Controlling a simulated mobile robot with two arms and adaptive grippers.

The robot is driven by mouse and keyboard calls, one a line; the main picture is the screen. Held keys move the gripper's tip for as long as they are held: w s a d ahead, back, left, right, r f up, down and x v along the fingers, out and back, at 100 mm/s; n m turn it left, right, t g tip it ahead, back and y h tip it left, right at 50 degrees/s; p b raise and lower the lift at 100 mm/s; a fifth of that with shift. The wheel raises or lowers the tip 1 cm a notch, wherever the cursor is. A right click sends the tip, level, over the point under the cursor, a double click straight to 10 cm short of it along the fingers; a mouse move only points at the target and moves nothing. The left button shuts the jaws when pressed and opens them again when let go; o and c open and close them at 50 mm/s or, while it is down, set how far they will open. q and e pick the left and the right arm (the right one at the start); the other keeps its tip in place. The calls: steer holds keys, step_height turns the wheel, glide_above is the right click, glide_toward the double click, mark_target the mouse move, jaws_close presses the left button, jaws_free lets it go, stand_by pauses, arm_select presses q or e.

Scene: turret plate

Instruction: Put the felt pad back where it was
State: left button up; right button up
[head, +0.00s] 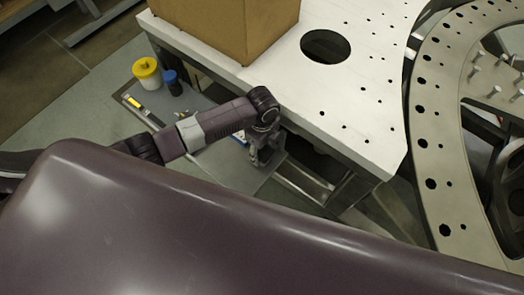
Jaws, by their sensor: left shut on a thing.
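My left gripper (262,158) hangs below the front edge of the white plate, above the grey lower shelf. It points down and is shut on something. The held thing is too small and dark here to identify, and I cannot make out the felt pad for certain anywhere. My right gripper is not in view.
A cardboard box (226,27) stands on the white holed plate (345,100). A yellow-and-white pot (147,72) and a dark blue pot (173,85) stand on the grey lower shelf (205,99) at left. A curved holed ring (428,115) is at right.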

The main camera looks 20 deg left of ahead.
mark_target(262, 151)
arm_select(q)
steer(key=shift+f, duration=0.5)
steer(key=shift+f, duration=0.1)
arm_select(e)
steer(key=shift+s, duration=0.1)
arm_select(q)
steer(key=o, duration=0.7)
steer(key=shift+c, duration=0.2)
steer(key=o, duration=0.4)
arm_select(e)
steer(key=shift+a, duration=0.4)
arm_select(q)
steer(key=shift+o, duration=0.2)
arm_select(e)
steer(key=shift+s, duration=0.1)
arm_select(q)
steer(key=shift+r, duration=0.25)
step_height(262, 151, up, 12)
steer(key=shift+b, duration=0.45)
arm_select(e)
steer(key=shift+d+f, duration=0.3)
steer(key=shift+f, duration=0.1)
arm_select(q)
steer(key=shift+f, duration=0.15)
